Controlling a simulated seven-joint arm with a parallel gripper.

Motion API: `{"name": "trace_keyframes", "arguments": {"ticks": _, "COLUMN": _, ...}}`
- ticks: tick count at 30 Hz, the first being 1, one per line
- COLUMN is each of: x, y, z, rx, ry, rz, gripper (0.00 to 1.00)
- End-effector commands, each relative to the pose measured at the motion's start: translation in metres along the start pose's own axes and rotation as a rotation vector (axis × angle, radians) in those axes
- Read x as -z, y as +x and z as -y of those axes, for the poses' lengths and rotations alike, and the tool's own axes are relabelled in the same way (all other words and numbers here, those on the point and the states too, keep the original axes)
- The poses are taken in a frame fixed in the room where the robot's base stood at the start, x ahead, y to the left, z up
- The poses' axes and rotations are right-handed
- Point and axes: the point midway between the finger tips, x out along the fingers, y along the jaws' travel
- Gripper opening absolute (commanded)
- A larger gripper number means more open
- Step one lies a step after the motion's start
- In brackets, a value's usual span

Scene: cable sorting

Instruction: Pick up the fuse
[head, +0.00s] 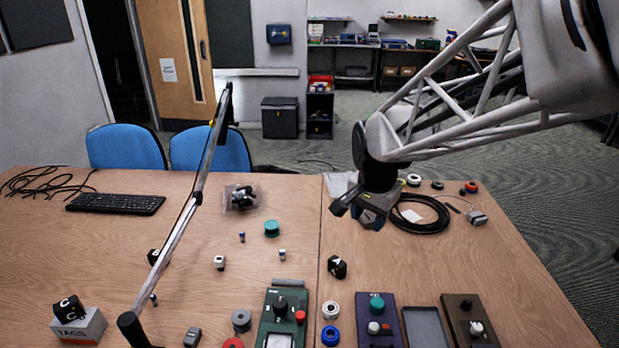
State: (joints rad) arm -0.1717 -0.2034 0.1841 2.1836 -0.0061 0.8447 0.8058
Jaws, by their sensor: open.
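Several small blue-and-white cylinders that look like fuses stand on the wooden table: one left of centre (242,236), one nearer the middle (282,254), and one at the lower left (153,299) by the thin pole. I cannot tell which one the task means. My gripper (358,212) hangs above the table right of centre, to the right of and behind these cylinders. It is open, with no object visible in it, and clear of them all.
A green device (283,318) and other control boxes line the front edge. A black cube (337,267) lies below my gripper. A coiled black cable (420,213) lies right of it. A thin lamp-like pole (187,215) crosses the left side. A teal spool (271,229) stands mid-table.

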Motion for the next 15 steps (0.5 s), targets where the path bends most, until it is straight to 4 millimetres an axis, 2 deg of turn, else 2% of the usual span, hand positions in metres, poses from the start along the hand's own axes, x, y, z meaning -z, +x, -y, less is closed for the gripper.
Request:
{"name": "trace_keyframes", "arguments": {"ticks": 1, "x": 0.004, "y": 0.008, "z": 0.012, "rx": -0.004, "ry": 0.023, "rz": 0.006, "gripper": 0.47}}
{"name": "trace_keyframes", "arguments": {"ticks": 15, "x": 0.031, "y": 0.082, "z": 0.115, "rx": -0.036, "ry": 0.289, "rz": 0.037, "gripper": 0.47}}
